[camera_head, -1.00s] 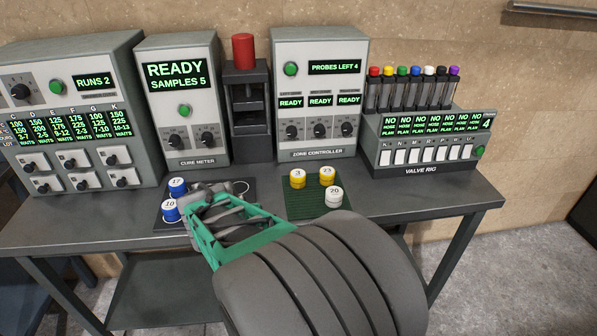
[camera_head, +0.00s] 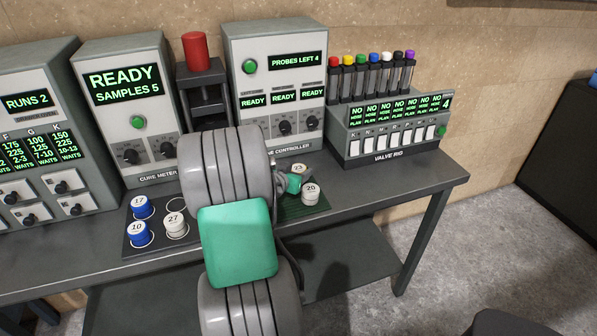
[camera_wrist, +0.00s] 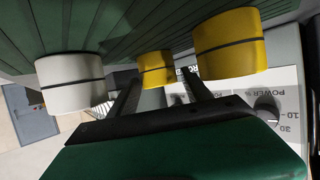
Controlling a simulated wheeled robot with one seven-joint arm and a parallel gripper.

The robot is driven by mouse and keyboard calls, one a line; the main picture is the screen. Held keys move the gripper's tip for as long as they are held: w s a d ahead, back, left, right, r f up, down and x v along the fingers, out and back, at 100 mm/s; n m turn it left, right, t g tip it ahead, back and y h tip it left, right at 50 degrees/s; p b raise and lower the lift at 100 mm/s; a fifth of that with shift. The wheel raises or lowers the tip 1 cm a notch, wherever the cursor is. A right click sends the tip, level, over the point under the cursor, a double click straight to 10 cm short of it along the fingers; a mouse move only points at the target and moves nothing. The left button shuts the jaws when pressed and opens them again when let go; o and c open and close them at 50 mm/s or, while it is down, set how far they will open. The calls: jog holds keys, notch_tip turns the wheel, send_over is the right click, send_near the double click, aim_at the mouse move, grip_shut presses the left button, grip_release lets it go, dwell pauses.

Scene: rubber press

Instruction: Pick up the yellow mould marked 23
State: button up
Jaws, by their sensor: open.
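The yellow mould 23 (camera_head: 301,168) stands at the back of the green mat (camera_head: 290,211) in the head view, its label partly readable and its body mostly hidden by my gripper (camera_head: 294,182). The wrist view is upside down. There, a yellow mould (camera_wrist: 157,66) in the middle, which fits mould 23 by its place, shows between the two dark fingers of my gripper (camera_wrist: 156,82). The fingers are apart with nothing held; whether they reach around it I cannot tell. Another yellow mould (camera_wrist: 229,42) is nearer on the right.
White mould 20 (camera_head: 310,194) stands in front of mould 23; it is at the left in the wrist view (camera_wrist: 70,83). Blue moulds 17 (camera_head: 140,207) and 10 (camera_head: 139,234) and white mould 27 (camera_head: 175,224) stand on the dark pad. The zone controller (camera_head: 280,80) rises behind the mat.

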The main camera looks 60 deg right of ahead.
grip_shut()
dwell(0.6)
